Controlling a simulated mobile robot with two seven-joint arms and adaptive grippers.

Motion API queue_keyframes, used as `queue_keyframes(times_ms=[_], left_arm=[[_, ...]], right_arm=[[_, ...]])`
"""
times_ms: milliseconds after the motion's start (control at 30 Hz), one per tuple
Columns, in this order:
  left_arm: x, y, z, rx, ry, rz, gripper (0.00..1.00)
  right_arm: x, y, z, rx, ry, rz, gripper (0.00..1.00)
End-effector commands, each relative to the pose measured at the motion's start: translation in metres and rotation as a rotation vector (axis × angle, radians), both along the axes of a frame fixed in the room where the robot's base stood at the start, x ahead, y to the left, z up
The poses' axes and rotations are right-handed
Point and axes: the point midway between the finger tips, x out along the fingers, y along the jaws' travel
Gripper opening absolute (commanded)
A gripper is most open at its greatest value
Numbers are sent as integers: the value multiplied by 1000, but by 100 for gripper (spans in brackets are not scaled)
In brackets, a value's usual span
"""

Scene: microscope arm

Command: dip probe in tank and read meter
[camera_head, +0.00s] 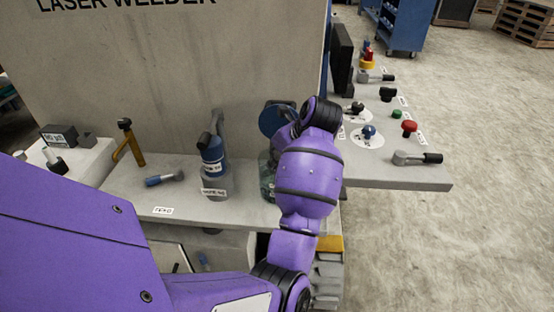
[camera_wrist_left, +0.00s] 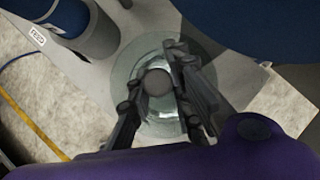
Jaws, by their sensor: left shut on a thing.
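My left gripper (camera_wrist_left: 157,95) has its dark fingers on either side of a grey round-topped thing (camera_wrist_left: 157,82), apparently the probe, and is shut on it. This thing stands over a round clear glass vessel (camera_wrist_left: 130,72), apparently the tank. I cannot tell how deep it reaches. In the head view the tank (camera_head: 267,182) shows only as a greenish edge behind my purple left wrist, which hides the fingers. A blue disc (camera_head: 275,118) stands behind the wrist. It may be the meter, but no reading shows. My right gripper is not in view.
A labelled blue cylinder (camera_head: 212,155) stands left of the tank on the grey bench (camera_head: 130,195). A blue-handled tool (camera_head: 165,179) and a yellow stand (camera_head: 128,145) are farther left. The right bench holds a red knob (camera_head: 409,127), a green knob (camera_head: 396,114) and a lever (camera_head: 415,158).

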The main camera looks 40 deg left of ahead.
Motion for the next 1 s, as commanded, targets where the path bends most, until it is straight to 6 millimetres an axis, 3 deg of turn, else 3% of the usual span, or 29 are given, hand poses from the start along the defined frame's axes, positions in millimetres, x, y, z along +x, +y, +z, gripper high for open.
queue_keyframes(times_ms=[533, 1000], left_arm=[[3, -1, 5, 1, -10, -5, 0], [3, -1, 52, 1, -11, -2, 0]], right_arm=[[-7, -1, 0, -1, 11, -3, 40], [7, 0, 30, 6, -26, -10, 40]])
